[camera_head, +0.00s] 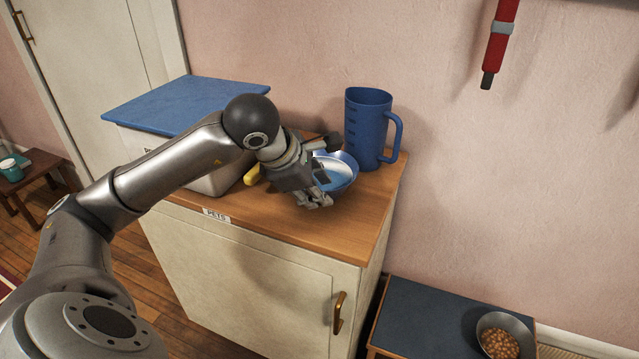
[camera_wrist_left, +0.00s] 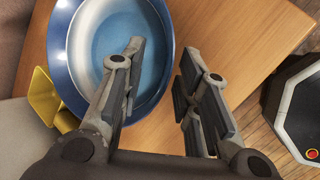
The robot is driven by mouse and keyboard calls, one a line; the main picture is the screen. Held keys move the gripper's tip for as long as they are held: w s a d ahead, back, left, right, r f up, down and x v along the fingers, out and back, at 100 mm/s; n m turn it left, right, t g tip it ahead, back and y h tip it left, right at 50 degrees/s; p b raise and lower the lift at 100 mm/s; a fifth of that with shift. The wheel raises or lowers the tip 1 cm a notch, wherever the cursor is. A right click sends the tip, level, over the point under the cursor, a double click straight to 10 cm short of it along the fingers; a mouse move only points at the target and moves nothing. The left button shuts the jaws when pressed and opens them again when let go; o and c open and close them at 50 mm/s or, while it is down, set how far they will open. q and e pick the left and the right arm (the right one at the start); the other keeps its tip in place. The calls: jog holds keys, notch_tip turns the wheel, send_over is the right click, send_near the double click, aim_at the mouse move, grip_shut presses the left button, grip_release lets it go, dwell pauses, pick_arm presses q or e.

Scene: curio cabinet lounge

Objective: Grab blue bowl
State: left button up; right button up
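The blue bowl (camera_head: 340,170) sits on the wooden cabinet top (camera_head: 372,212), just in front of a blue measuring jug. My left gripper (camera_head: 318,190) is at the bowl's near side and hides part of it. In the left wrist view, the bowl (camera_wrist_left: 103,42) has a blue rim and a paler inside. The left gripper (camera_wrist_left: 164,48) is open there, with one finger over the bowl's inside and the other outside its rim. The rim passes between the fingers; contact cannot be told. My right gripper is not in view.
The blue measuring jug (camera_head: 368,128) stands close behind the bowl. A pale bin with a blue lid (camera_head: 187,103) is to the left. A yellow object (camera_head: 252,175) lies beside the bowl. A metal bowl of brown pellets (camera_head: 503,335) is lower right.

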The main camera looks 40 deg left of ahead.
pick_arm(q)
jog(key=shift+x, duration=1.1)
grip_shut()
jog(key=shift+r, duration=0.15)
